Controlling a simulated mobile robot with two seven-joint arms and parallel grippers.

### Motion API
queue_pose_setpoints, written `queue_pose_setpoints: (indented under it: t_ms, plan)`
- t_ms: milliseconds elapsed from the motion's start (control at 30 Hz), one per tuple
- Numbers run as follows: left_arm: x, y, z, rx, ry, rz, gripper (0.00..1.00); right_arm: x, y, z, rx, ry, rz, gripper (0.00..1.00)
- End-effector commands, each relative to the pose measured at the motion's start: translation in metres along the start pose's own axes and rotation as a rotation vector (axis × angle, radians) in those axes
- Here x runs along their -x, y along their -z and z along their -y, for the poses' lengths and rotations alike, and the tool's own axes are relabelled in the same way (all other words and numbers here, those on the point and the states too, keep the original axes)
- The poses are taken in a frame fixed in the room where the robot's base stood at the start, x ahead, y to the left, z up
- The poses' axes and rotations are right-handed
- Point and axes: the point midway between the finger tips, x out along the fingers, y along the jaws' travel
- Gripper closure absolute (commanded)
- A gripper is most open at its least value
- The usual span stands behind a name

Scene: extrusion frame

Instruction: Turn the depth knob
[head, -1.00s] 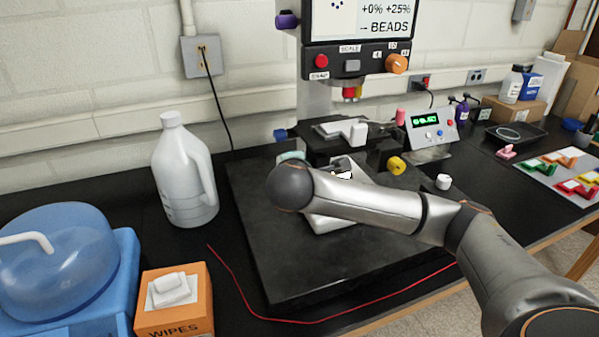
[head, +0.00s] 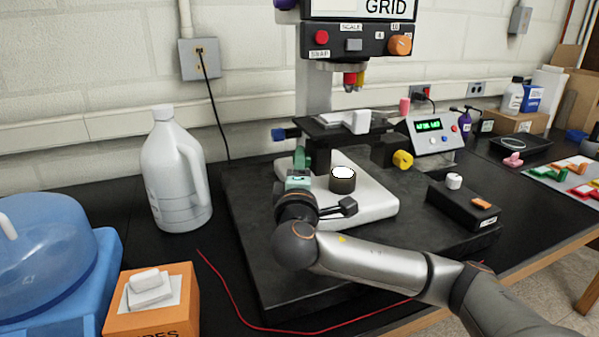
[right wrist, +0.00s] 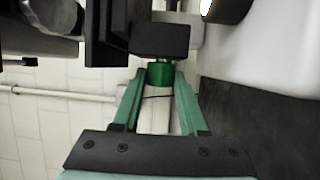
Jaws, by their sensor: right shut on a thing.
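My right gripper (head: 301,163) is at the left side of the microscope stand, beside the pillar above the white base. In the right wrist view its two green fingers (right wrist: 159,91) are shut on a small dark green knob (right wrist: 160,73), which sits on a black block (right wrist: 161,41). I read no label on this knob. In the head view the fingers and wrist hide the knob. A blue knob (head: 279,134), a yellow knob (head: 403,159) and an orange knob (head: 400,44) also show on the microscope. My left gripper is not in view.
The white base (head: 375,208) carries a dark round part with a bright top (head: 342,180). A black control box (head: 464,206) stands to its right. A white jug (head: 175,175), an orange wipes box (head: 150,312) and a red wire (head: 230,296) lie to the left.

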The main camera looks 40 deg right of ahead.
Motion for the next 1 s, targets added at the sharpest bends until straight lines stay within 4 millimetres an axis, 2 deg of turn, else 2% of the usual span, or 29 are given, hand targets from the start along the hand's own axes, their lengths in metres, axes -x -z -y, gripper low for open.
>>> queue_pose_setpoints:
  t_ms: [367,400,633,867,1000]
  plan:
    - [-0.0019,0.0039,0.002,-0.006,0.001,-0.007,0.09,-0.0006,-0.0006,0.0004,0.001,-0.003,0.003,1.0]
    - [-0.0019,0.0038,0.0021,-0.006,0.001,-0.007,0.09,-0.0006,-0.0006,0.0004,0.001,-0.003,0.003,0.55]
    - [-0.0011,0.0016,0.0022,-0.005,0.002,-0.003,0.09,-0.0005,-0.0004,0.0001,0.0,-0.003,0.002,0.3]
    - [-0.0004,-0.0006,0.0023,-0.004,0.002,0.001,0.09,-0.0003,-0.0002,0.0,0.0,-0.003,0.001,0.28]
    - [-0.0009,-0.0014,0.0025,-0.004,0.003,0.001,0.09,0.0066,0.0006,0.0006,-0.001,-0.003,-0.001,0.28]
